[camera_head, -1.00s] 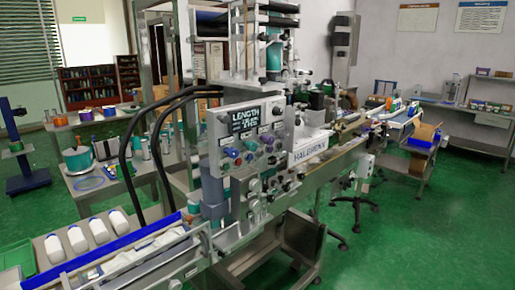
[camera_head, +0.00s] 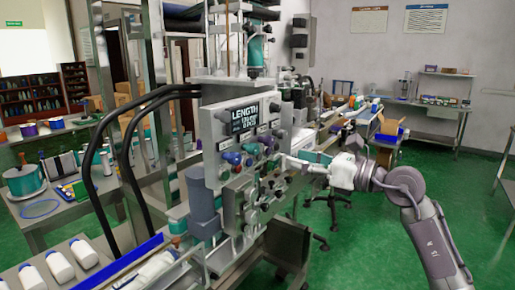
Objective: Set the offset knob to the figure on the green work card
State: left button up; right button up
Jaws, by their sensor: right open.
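The control panel (camera_head: 237,123) of the machine faces me near the middle. Its dark screen (camera_head: 244,117) reads LENGTH, with smaller lines that I cannot read. I cannot tell which is the offset knob, and I cannot make out the green work card. My right gripper (camera_head: 288,162) reaches in from the right with its fingertips close to the panel's right side. It is open, and I see nothing held in it. My left gripper is not in view.
Black hoses (camera_head: 104,150) arch at the panel's left. White bottles (camera_head: 58,265) lie in a row at the lower left. A side table (camera_head: 50,218) with spools stands further left. The conveyor runs back to the right. Green floor (camera_head: 340,265) is open at lower right.

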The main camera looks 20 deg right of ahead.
aim_at(257, 149)
jog(key=p+x, duration=0.3)
jog(key=x, duration=0.8)
jog(key=shift+w+a+r+p, duration=0.1)
jog(key=shift+a+r+p, duration=0.1)
jog(key=shift+p, duration=0.15)
jog(key=shift+w+a+f, duration=0.2)
jog(key=shift+w+a, duration=0.1)
jog(key=shift+w, duration=0.1)
jog(key=shift+c, duration=1)
grip_shut()
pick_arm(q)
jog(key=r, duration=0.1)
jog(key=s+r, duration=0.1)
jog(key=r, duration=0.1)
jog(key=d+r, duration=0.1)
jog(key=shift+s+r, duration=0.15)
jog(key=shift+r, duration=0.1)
